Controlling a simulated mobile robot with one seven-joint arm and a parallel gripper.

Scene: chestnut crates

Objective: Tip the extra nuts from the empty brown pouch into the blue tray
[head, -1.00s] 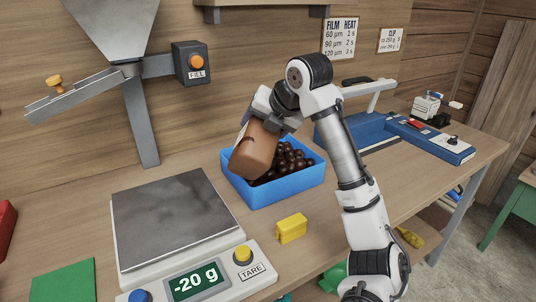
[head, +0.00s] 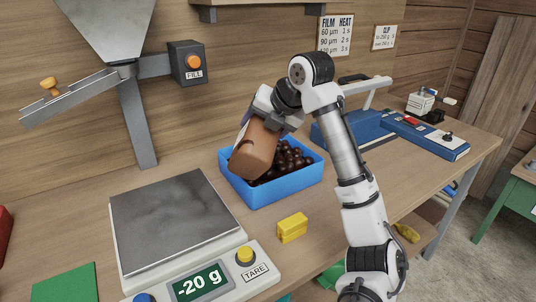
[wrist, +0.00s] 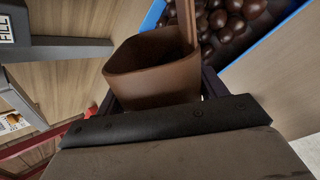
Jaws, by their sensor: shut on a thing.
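The brown pouch (head: 256,150) is held tilted over the left part of the blue tray (head: 284,187). My gripper (head: 268,116) is shut on the pouch. In the wrist view the pouch (wrist: 155,85) shows its open mouth; its inside is dark and I see no nuts in it. The tray holds many dark brown nuts (head: 293,160), which also show in the wrist view (wrist: 228,18) beside the pouch. The pouch hides the left part of the tray's inside.
A scale (head: 175,225) reading -20 g stands left of the tray. A yellow block (head: 292,228) lies in front of the tray. A blue sealing machine (head: 352,128) stands to the right. A metal hopper and chute (head: 70,97) are at the back left.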

